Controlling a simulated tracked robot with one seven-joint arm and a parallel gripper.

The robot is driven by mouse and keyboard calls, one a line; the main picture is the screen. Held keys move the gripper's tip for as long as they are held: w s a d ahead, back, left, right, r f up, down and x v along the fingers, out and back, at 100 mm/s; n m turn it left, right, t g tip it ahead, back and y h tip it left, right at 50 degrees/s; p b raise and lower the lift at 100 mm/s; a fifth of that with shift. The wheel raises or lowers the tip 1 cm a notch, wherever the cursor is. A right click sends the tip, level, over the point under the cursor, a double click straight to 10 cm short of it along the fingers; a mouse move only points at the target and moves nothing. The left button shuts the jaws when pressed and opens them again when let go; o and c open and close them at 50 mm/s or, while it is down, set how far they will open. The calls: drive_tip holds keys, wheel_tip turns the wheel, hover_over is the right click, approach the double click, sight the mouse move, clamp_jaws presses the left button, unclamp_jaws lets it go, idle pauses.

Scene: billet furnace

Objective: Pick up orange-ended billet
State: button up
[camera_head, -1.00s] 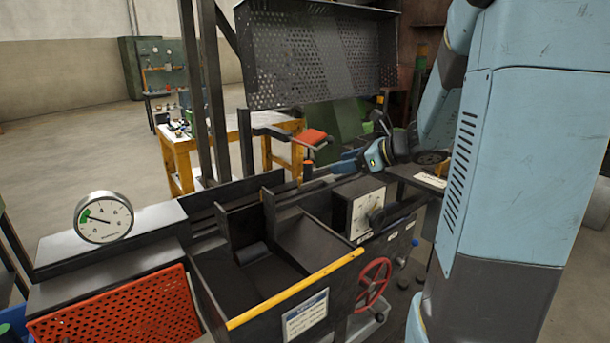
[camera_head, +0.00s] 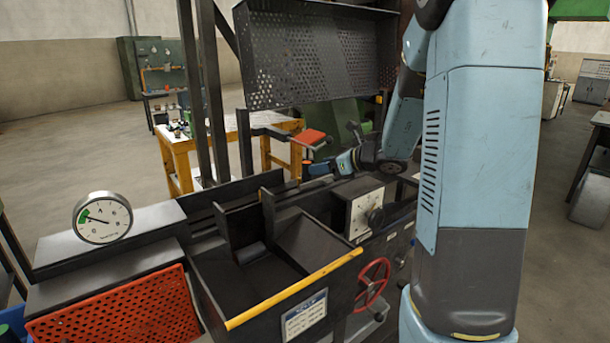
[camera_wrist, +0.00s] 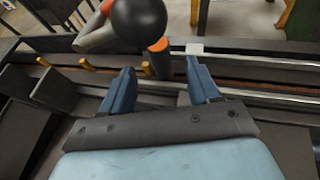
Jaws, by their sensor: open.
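My gripper (camera_wrist: 160,66) is open, with its two blue fingers spread apart and nothing between their tips. In the wrist view, a dark upright cylinder with an orange end, which looks like the orange-ended billet (camera_wrist: 159,46), is just beyond the fingertips, roughly in line with the gap. A black ball partly covers it. In the head view, my gripper (camera_head: 319,168) reaches left over the back of the machine, and its fingers largely hide the billet there.
A black ball knob (camera_wrist: 138,18) is close above the gap in the wrist view. Small yellow-orange pegs (camera_wrist: 89,64) stand left of the fingers. The head view shows a dark bin (camera_head: 270,262), a gauge (camera_head: 103,217), a perforated guard (camera_head: 318,55) and a red handwheel (camera_head: 373,281).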

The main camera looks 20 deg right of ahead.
sight(307, 173)
drive_tip(key=x, duration=0.5)
clamp_jaws()
idle(0.5)
drive_tip(key=shift+r, duration=0.1)
